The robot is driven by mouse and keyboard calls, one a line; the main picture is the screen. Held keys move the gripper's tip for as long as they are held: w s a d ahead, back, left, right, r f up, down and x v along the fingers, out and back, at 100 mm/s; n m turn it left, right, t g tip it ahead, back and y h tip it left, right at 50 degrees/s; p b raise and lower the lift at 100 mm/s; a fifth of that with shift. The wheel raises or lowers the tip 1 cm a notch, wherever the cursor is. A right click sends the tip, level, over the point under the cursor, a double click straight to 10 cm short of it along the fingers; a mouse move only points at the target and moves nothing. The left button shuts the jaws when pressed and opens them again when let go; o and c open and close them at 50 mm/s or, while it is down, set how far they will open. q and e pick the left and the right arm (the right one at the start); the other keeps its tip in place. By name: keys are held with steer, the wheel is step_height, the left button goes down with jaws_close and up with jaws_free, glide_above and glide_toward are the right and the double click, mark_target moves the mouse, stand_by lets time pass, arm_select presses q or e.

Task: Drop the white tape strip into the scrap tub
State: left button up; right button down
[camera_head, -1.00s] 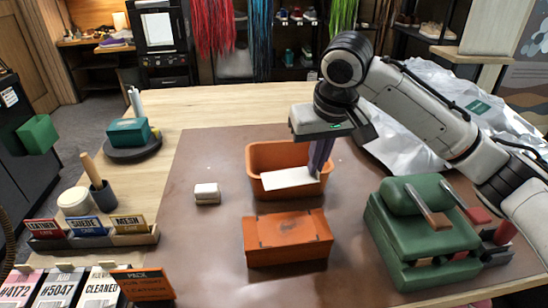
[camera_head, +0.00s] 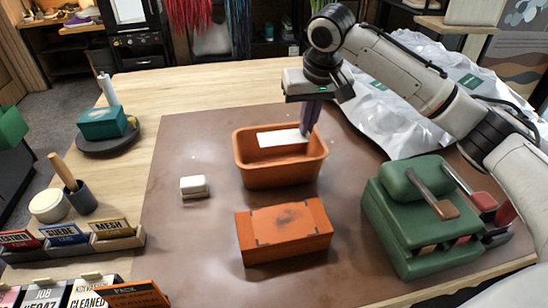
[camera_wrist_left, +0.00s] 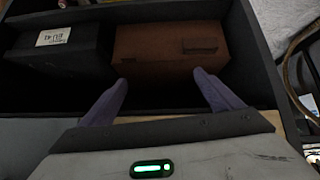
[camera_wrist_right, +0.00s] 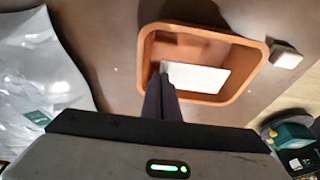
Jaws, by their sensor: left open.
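The white tape strip (camera_head: 281,139) is a flat white piece over the far part of the orange scrap tub (camera_head: 282,178). My right gripper (camera_head: 306,131) is above the tub, its purple fingers shut on the strip's right end. In the right wrist view, the fingers (camera_wrist_right: 160,92) are together at one end of the strip (camera_wrist_right: 200,78), which lies within the outline of the tub's rim (camera_wrist_right: 246,92). I cannot tell the strip's exact height over the tub floor. My left gripper (camera_wrist_left: 163,92) is open and empty in the left wrist view.
An orange box (camera_head: 284,236) stands in front of the tub, a white block (camera_head: 193,185) to its left. A green machine with handles (camera_head: 415,215) stands right, crumpled silvery sheeting (camera_head: 400,125) behind it. In the left wrist view, a brown box (camera_wrist_left: 165,50) sits in a dark compartment.

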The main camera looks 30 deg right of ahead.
steer(key=shift+f, duration=0.2)
steer(key=c, duration=2)
jaws_free()
steer(key=v, duration=1)
steer(key=shift+s+r, duration=0.1)
steer(key=shift+r, duration=0.05)
